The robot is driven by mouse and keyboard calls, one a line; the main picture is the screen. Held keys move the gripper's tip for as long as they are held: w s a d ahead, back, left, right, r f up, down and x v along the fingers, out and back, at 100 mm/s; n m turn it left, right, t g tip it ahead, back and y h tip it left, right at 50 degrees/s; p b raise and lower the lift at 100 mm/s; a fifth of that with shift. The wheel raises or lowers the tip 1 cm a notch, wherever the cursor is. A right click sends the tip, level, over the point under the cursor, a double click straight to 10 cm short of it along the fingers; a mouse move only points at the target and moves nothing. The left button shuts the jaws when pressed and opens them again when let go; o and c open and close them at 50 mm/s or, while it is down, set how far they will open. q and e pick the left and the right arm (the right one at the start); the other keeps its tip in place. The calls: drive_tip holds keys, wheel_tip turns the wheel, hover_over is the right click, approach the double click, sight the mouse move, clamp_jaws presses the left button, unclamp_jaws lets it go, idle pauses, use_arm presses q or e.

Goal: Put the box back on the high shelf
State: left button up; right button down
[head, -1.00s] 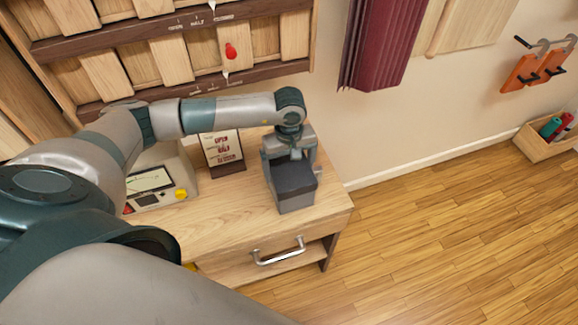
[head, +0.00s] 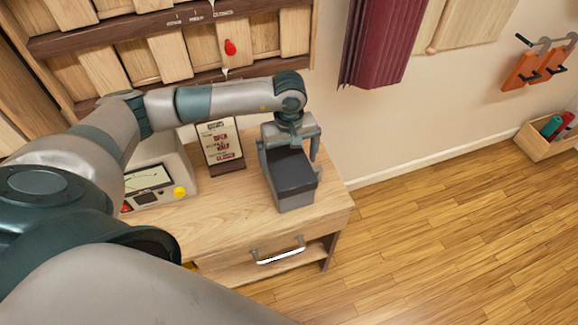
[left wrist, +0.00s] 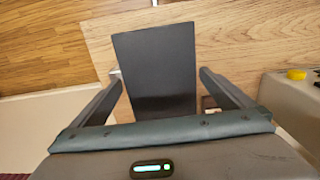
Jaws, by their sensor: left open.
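The box (head: 292,180) is dark grey with a darker top and stands on the wooden cabinet top near its right end. Its dark top also shows in the left wrist view (left wrist: 157,68), between the two fingers. My left gripper (head: 290,150) is just above the back part of the box, open, with one finger out to either side. In the left wrist view the left gripper (left wrist: 165,100) has gaps beside the box near the fingers. No high shelf can be made out for certain. My right gripper is not in view.
The wooden cabinet (head: 235,220) has a metal drawer handle (head: 278,252). A small sign (head: 220,146) and a device with a yellow knob (head: 150,185) stand left of the box. A slatted wooden panel (head: 180,45) rises behind. Floor at right is mostly clear.

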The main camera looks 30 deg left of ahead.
use_arm(q)
wheel_tip(320, 180, up, 9)
drive_tip(key=b, duration=0.2)
drive_tip(key=shift+b, duration=0.3)
drive_tip(key=shift+f, duration=0.1)
